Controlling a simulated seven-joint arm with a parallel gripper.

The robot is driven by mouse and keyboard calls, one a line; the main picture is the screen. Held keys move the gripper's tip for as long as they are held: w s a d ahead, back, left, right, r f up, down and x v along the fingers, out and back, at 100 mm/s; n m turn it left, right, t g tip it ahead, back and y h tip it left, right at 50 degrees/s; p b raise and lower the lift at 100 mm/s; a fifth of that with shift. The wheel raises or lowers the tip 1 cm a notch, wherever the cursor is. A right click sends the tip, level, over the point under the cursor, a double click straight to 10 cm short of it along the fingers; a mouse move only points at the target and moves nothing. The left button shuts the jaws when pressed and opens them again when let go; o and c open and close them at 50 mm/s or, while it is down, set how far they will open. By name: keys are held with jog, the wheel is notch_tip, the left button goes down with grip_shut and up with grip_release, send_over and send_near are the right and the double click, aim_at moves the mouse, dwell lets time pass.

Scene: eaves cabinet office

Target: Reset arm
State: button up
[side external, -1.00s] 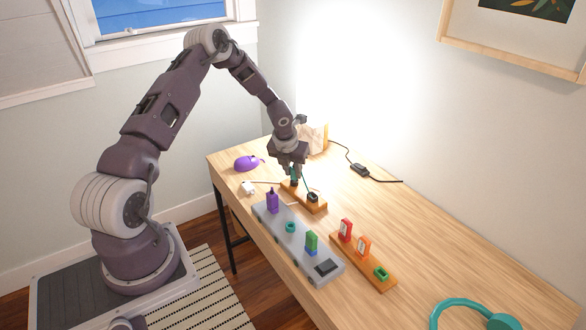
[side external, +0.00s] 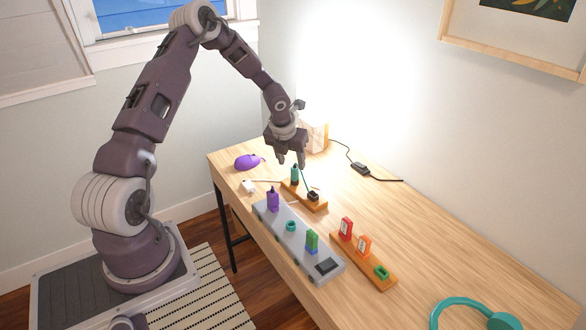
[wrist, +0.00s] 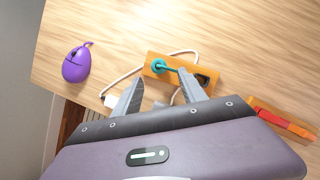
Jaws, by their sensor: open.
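My gripper (side external: 290,160) is open and empty, a little above the far wooden block (side external: 316,204). That block holds a teal upright piece (side external: 295,173) with a teal cord and a black piece (side external: 313,195). In the wrist view the open fingers of my gripper (wrist: 162,92) frame the near side of the same wooden block (wrist: 185,65), with the teal piece (wrist: 159,66) just beyond them. The fingers touch nothing that I can see.
A grey board (side external: 272,224) holds a purple piece (side external: 273,200), a teal ring and a blue-green piece. Another wooden block (side external: 352,254) holds red, orange and green pieces. A purple mouse (side external: 247,162), white plug (side external: 248,186), lamp (side external: 315,137) and teal headphones (side external: 470,305) are around.

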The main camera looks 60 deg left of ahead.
jog(key=shift+s+d+r, duration=0.15)
jog(key=shift+s+r, duration=0.05)
jog(key=shift+r, duration=0.45)
jog(key=s+d+r+n+y, duration=0.1)
jog(key=s+d+r+n, duration=0.4)
jog(key=r, duration=0.5)
jog(key=s+d+r+n+y, duration=0.1)
jog(key=s+d+r+n, duration=0.3)
jog(key=d+r+n, duration=0.45)
jog(key=s+d+r+n+t+h, duration=0.1)
jog(key=s+d+r+n+h, duration=0.1)
jog(key=s+d+n, duration=0.4)
jog(key=s+d+r+n+t+h, duration=0.1)
jog(key=s+d+r+n, duration=0.3)
jog(key=s, duration=1)
jog(key=d+n+h, duration=0.1)
jog(key=d+n, duration=0.2)
jog(key=n, duration=0.2)
jog(key=shift+r+n, duration=0.3)
jog(key=shift+n, duration=0.05)
